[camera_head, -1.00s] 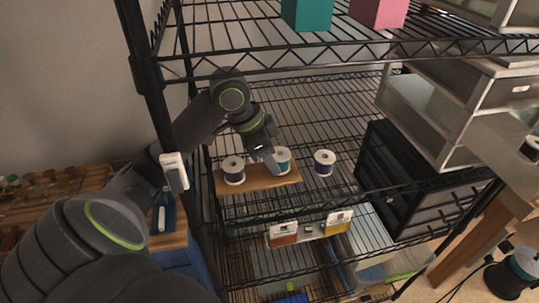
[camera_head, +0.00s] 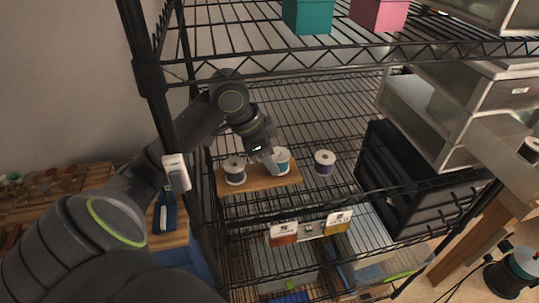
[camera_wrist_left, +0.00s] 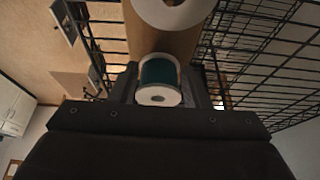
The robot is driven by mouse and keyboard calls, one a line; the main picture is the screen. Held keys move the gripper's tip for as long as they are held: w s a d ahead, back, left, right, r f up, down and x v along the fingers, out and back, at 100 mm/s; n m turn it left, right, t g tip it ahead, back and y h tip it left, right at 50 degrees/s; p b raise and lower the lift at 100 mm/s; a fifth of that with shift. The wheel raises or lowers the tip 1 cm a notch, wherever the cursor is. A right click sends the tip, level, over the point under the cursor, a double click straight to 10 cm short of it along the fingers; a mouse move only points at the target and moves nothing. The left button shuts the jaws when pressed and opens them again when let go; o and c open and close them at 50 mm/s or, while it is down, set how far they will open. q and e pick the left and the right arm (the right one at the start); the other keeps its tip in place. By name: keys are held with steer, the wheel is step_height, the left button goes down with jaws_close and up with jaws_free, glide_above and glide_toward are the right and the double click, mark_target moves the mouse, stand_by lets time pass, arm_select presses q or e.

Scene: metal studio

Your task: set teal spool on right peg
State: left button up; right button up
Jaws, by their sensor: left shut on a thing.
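The teal spool (camera_head: 283,161) has white flanges and is at the right end of the wooden peg board (camera_head: 258,183). My left gripper (camera_head: 273,163) is shut on it from the left. In the left wrist view the teal spool (camera_wrist_left: 158,80) is between the fingers, in front of the wooden board (camera_wrist_left: 160,43). The right peg is hidden, and I cannot tell whether the spool is fully down around it. A dark grey spool (camera_head: 234,172) stands upright at the board's left end. My right gripper is not in view.
A purple spool (camera_head: 324,162) stands on the wire shelf right of the board. A black crate (camera_head: 400,170) is farther right. A teal box (camera_head: 307,15) and a pink box (camera_head: 378,14) are on the shelf above.

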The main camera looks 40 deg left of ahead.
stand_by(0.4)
arm_select(q)
steer(key=shift+p, duration=0.4)
steer(key=shift+f+b, duration=0.4)
steer(key=shift+f, duration=0.2)
steer(key=o, duration=0.7)
steer(key=shift+r, duration=0.1)
